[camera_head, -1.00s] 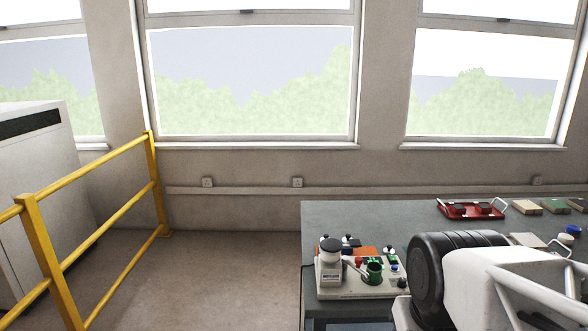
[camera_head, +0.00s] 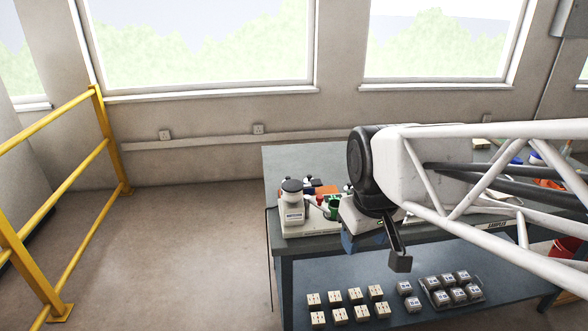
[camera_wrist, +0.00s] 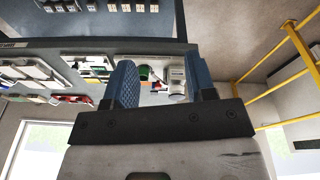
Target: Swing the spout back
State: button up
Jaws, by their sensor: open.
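A white dosing machine (camera_head: 292,208) with a rounded grey top stands at the left corner of the bench. Its small pale spout (camera_head: 316,209) slants to the right towards a green cup (camera_head: 333,207); whether it is over the cup is too small to tell. My gripper (camera_wrist: 162,88) is open, its blue fingers wide apart with nothing between them. In the wrist view the machine (camera_wrist: 174,84) and the green cup (camera_wrist: 145,73) show beyond the fingers. In the head view the blue fingers (camera_head: 350,241) are partly hidden, at the bench's front edge, right of the machine.
The grey bench (camera_head: 281,161) carries small bottles and an orange item behind the cup. A lower shelf (camera_head: 300,272) holds several beige blocks (camera_head: 338,315) and a tray of grey blocks (camera_head: 437,296). A yellow railing (camera_head: 107,140) stands left. Floor left of the bench is clear.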

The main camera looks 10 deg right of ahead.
jog(key=w+n+g, duration=0.1)
jog(key=w+n, duration=0.6)
jog(key=w, duration=1)
jog(key=n+g, duration=0.1)
jog(key=n, duration=0.5)
send_over(320, 196)
jog(key=f, duration=0.6)
jog(key=shift+s+f, duration=0.3)
jog(key=shift+w+f+n, duration=0.15)
jog(key=shift+w+n, duration=0.1)
jog(key=shift+n, duration=0.05)
jog(key=shift+f, duration=0.1)
jog(key=shift+f, duration=3.8)
grip_shut()
